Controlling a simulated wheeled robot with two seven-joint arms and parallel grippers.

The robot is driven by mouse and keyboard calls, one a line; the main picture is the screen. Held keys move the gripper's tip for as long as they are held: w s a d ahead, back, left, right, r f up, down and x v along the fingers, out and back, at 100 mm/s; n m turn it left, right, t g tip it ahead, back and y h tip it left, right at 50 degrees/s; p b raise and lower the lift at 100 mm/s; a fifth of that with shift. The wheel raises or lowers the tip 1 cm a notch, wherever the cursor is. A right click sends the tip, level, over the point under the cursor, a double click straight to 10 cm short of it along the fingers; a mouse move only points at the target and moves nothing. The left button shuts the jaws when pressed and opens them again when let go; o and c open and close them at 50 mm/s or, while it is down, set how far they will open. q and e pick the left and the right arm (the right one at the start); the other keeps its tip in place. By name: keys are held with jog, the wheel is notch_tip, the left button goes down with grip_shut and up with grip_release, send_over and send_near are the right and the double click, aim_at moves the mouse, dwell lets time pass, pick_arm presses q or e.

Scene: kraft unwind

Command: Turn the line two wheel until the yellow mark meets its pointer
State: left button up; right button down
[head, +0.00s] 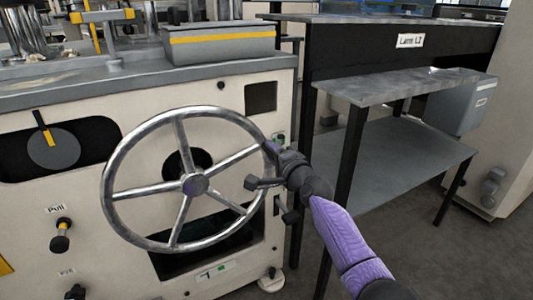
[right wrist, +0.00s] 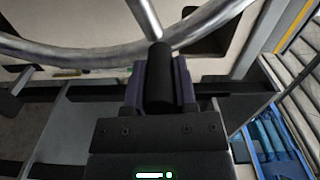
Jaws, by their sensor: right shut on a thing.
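The wheel (head: 195,184) is a large silver handwheel with several spokes, on the front of a cream machine. Its rim also crosses the top of the right wrist view (right wrist: 60,53). My right gripper (head: 272,149) is at the right side of the rim. In the right wrist view, its purple fingers are shut on a dark cylindrical handle (right wrist: 159,78) that reaches up to the rim. My left gripper is not in view.
A grey shelved table (head: 400,150) stands close on the right, behind my right arm. Floor shows at the lower right.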

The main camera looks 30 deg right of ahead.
jog(key=shift+d+f, duration=0.1)
jog(key=shift+f, duration=0.35)
jog(key=shift+c, duration=2)
grip_release()
jog(key=shift+r, duration=0.1)
jog(key=shift+s+r, duration=0.15)
jog(key=shift+s, duration=0.2)
jog(key=s+p, duration=0.5)
jog(key=s, duration=0.4)
jog(key=shift+f, duration=0.2)
